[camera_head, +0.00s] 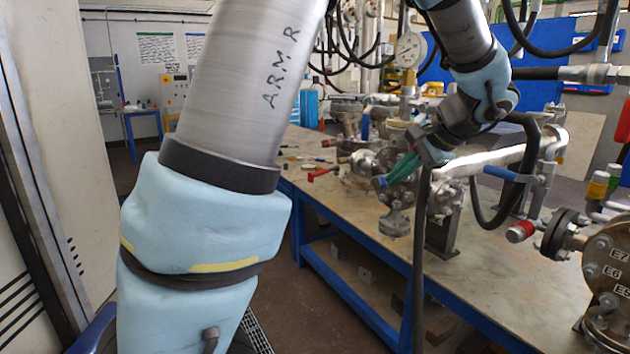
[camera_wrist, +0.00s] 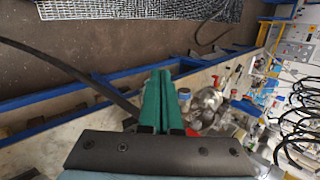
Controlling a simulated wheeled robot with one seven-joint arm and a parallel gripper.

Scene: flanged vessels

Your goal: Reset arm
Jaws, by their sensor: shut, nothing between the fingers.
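My arm reaches across the head view, its large upper link in the left half and its wrist at the upper right. My gripper (camera_head: 388,181) has green fingers and hangs in front of the flanged pipework over the workbench. In the wrist view the two green fingers of my gripper (camera_wrist: 159,88) lie side by side, shut, with nothing held between them. The workbench (camera_head: 480,270) has a blue frame and a metal top. Flanged vessels and valves (camera_head: 362,165) stand close behind the fingertips in the head view. I cannot tell whether the fingertips touch them.
A pressure gauge (camera_head: 410,48) stands above the pipework near my wrist. A red-handled valve (camera_head: 322,172) sits on the bench left of the gripper. A labelled flanged vessel (camera_head: 608,270) stands at the right edge. Open floor (camera_wrist: 120,55) lies beyond the bench edge in the wrist view.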

